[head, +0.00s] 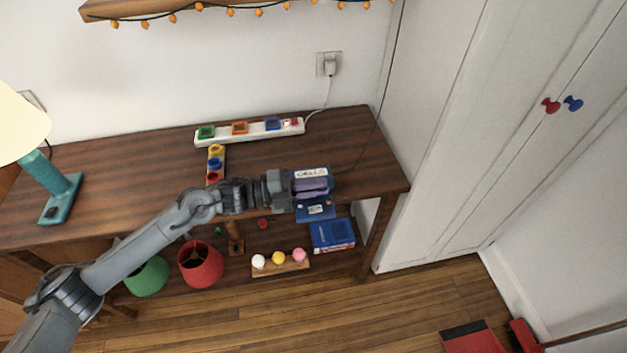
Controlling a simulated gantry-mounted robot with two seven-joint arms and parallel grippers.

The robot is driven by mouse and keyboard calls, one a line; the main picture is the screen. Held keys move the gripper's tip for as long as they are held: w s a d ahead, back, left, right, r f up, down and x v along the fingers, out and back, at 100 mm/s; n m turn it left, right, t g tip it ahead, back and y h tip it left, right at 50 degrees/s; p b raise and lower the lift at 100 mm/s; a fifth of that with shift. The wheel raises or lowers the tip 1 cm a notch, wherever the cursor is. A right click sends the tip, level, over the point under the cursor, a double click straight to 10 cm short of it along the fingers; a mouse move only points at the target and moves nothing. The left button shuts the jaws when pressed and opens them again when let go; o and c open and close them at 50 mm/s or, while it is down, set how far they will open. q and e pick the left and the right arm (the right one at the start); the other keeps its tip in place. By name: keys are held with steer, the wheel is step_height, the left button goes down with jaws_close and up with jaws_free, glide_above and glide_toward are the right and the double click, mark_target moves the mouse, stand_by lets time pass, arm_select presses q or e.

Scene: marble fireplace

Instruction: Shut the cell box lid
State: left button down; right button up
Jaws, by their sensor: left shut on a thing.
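The cell box (312,173) is at the front right of the dark wooden desk. It has a white label reading CELLS on top and purple parts below it. A blue panel (315,208) with a small picture shows just below it; I cannot tell if it belongs to the box. My left gripper (291,186) reaches in from the left and is shut at the box's left side. The gripper hides that side, so which part it grips and how far the lid stands open are unclear. My right gripper is not in view.
A white power strip (250,131) with coloured plugs lies at the back of the desk (130,160). A teal lamp (58,190) stands left. Below are a blue book (332,236), a red pot (200,265) and a green pot (147,277). A white cabinet (450,130) stands right.

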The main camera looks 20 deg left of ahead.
arm_select(q)
steer(key=shift+s+d+f+m+b, duration=0.15)
steer(key=shift+s+f+m+b, duration=0.15)
steer(key=shift+f+m, duration=0.55)
steer(key=shift+s+f, duration=0.1)
steer(key=shift+f, duration=0.25)
steer(key=c, duration=1.3)
jaws_free()
steer(key=shift+s+a, duration=0.25)
steer(key=shift+a, duration=0.25)
steer(key=p+v, duration=0.2)
steer(key=v, duration=0.7)
steer(key=shift+s+a, duration=0.2)
steer(key=shift+a, duration=0.05)
